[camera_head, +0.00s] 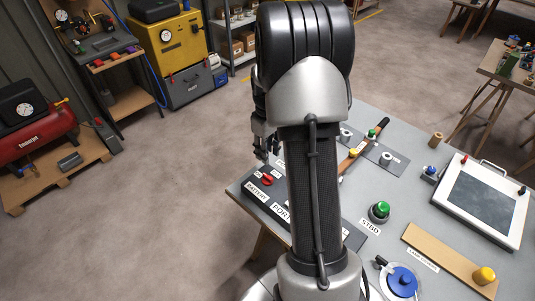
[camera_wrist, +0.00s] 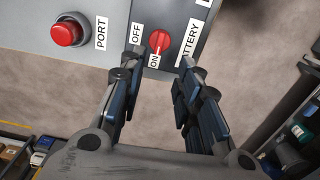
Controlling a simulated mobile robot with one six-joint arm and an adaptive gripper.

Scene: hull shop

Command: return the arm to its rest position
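My arm (camera_head: 305,180) rises through the middle of the head view and hides part of the workbench. My gripper (camera_head: 266,148) hangs at the arm's left side, near the bench's left corner. In the wrist view my gripper (camera_wrist: 160,63) is open, with nothing between its fingers. A red rotary battery switch (camera_wrist: 160,42) lies just beyond the fingertips, and its marker seems to point at the ON label. The switch also shows in the head view (camera_head: 267,180), below the gripper. I cannot tell the exact gap between them.
The grey bench (camera_head: 345,210) carries a green STBD button (camera_head: 380,210), a white-framed panel (camera_head: 480,203), a wooden board (camera_head: 445,258) and a blue-capped item (camera_head: 402,280). A red PORT button (camera_wrist: 67,32) sits beside the switch. Open floor lies left of the bench.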

